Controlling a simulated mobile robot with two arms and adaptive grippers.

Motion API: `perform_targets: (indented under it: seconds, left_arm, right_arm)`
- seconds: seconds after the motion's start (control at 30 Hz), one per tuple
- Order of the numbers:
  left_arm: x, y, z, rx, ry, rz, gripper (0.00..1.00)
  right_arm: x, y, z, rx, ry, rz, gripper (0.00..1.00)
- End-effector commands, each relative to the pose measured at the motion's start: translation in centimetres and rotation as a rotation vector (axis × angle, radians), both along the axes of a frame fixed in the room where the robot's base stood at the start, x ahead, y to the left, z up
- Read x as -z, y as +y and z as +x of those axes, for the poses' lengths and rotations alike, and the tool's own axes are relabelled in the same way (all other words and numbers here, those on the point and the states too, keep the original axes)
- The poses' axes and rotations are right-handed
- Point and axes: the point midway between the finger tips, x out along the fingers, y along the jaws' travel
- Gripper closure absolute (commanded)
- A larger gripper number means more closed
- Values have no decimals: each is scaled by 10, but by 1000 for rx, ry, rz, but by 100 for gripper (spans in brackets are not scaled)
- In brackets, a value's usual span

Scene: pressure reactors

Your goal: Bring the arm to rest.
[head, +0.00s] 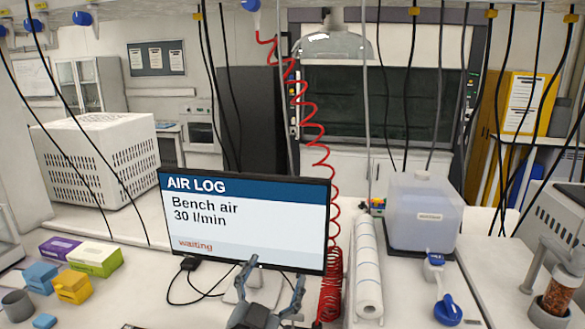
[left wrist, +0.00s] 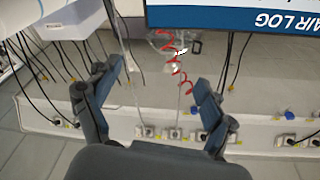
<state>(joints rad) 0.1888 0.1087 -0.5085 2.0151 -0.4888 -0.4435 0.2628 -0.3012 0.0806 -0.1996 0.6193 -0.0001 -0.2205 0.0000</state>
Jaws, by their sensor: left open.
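My left gripper (head: 271,283) shows at the bottom middle of the head view, in front of the monitor's lower edge. Its two fingers are spread apart with nothing between them. In the left wrist view the gripper (left wrist: 160,80) is also open and empty, with the bench's sockets and cables beyond it. The monitor (head: 246,218) reads "AIR LOG, Bench air 30 l/min, waiting". Part of the monitor (left wrist: 230,15) also shows at the top of the left wrist view. My right gripper is in neither view.
A coiled red hose (head: 318,130) hangs right of the monitor. Several small boxes (head: 95,257) lie at left. Black cables hang across the bench.

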Motion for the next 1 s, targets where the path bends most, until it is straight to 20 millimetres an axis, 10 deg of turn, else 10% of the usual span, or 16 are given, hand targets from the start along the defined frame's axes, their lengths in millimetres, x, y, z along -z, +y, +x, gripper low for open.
perform_targets:
  seconds: [0.2, 0.4, 0.87, 1.0]
  left_arm:
    - [135, 86, -57, -209, 520, -36, 17]
    - [222, 134, -150, -304, 935, -14, 17]
    - [280, 173, -314, -333, 1474, 61, 17]
    - [331, 172, -305, -331, 1488, 67, 17]
  right_arm:
    - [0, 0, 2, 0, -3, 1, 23]
    - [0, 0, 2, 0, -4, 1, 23]
    - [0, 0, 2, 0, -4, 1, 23]
    - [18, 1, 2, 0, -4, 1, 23]
